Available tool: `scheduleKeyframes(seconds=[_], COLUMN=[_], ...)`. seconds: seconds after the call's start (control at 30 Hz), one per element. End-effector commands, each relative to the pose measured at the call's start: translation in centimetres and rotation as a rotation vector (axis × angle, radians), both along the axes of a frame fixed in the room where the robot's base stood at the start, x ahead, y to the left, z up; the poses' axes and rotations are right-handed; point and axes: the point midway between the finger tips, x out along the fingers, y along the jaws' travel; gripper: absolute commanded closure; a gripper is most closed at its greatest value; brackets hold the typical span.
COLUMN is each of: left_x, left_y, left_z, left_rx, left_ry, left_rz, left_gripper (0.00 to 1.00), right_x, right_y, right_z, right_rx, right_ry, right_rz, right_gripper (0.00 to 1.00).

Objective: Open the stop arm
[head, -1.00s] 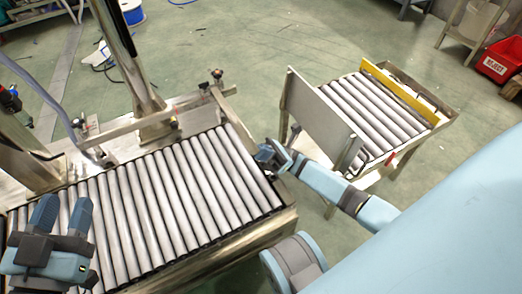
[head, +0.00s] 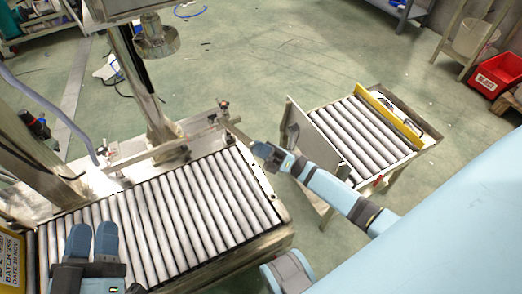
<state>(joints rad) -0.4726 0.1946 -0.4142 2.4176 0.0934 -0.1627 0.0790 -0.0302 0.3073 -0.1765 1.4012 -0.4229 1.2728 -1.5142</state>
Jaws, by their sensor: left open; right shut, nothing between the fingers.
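A slim metal bar (head: 240,132), which looks like the stop arm, reaches from a black-knobbed post (head: 223,105) at the far right corner of the roller conveyor (head: 180,215). It slants down-right toward my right gripper (head: 262,151). My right gripper is shut with nothing in it, at the bar's free end. I cannot tell whether they touch. My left gripper (head: 92,240) is open and empty over the near left rollers, its two blue fingers apart and pointing away from me.
A second roller table (head: 365,130) with an upright metal plate (head: 300,132) and yellow rail (head: 388,116) stands across a gap at right. A labelled yellow box (head: 12,262) is at the lower left. A post (head: 140,85) rises behind the conveyor. A red bin (head: 498,76) is far right.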

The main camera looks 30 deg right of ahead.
Motion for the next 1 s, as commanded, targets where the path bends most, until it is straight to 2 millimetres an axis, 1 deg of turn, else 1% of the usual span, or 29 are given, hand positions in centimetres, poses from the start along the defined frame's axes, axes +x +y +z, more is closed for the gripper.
scheduleKeyframes(seconds=[0.03, 0.13, 0.23, 0.37, 0.4, 0.43, 0.5, 0.6, 0.7, 0.9, 1.0], left_x=[0.2, 0.3, -0.1, -1.5, -2.2, -2.6, -2.3, -2.5, -2.6, -2.8, -2.8], left_y=[0.4, 1.2, 2.2, 4.1, 4.9, 5.3, 5.3, 5.6, 5.9, 6.1, 6.2], left_z=[-0.9, -3.2, -5.7, -9.4, -10.7, -11.2, -10.6, -10.5, -10.6, -10.9, -10.8], left_rx=[0.038, 0.106, 0.178, 0.287, 0.324, 0.344, 0.355, 0.376, 0.393, 0.413, 0.411], left_ry=[0.063, 0.167, 0.284, 0.470, 0.537, 0.570, 0.568, 0.588, 0.605, 0.622, 0.624], left_rz=[0.014, 0.038, 0.061, 0.089, 0.098, 0.101, 0.105, 0.111, 0.116, 0.122, 0.122], left_gripper=[0.57, 0.57, 0.57, 0.57, 0.57, 0.57, 0.57, 0.57, 0.57, 0.57, 0.57], right_x=[0.2, 0.8, 1.6, 2.9, 3.4, 3.9, 5.0, 6.8, 8.6, 11.9, 13.2], right_y=[0.0, 0.0, -0.1, -0.1, -0.2, -0.2, -0.3, -0.4, -0.5, -0.7, -0.7], right_z=[1.4, 2.7, 4.2, 6.5, 7.3, 7.9, 9.3, 11.0, 12.2, 13.9, 14.4], right_rx=[0.001, 0.003, 0.007, 0.011, 0.012, 0.014, 0.019, 0.023, 0.027, 0.036, 0.039], right_ry=[0.023, 0.073, 0.129, 0.220, 0.252, 0.278, 0.341, 0.431, 0.517, 0.663, 0.702], right_rz=[0.002, 0.001, 0.001, 0.000, 0.001, 0.001, 0.000, 0.001, 0.001, 0.000, 0.000], right_gripper=[1.00, 1.00, 1.00, 1.00, 1.00, 1.00, 1.00, 1.00, 1.00, 1.00, 1.00])
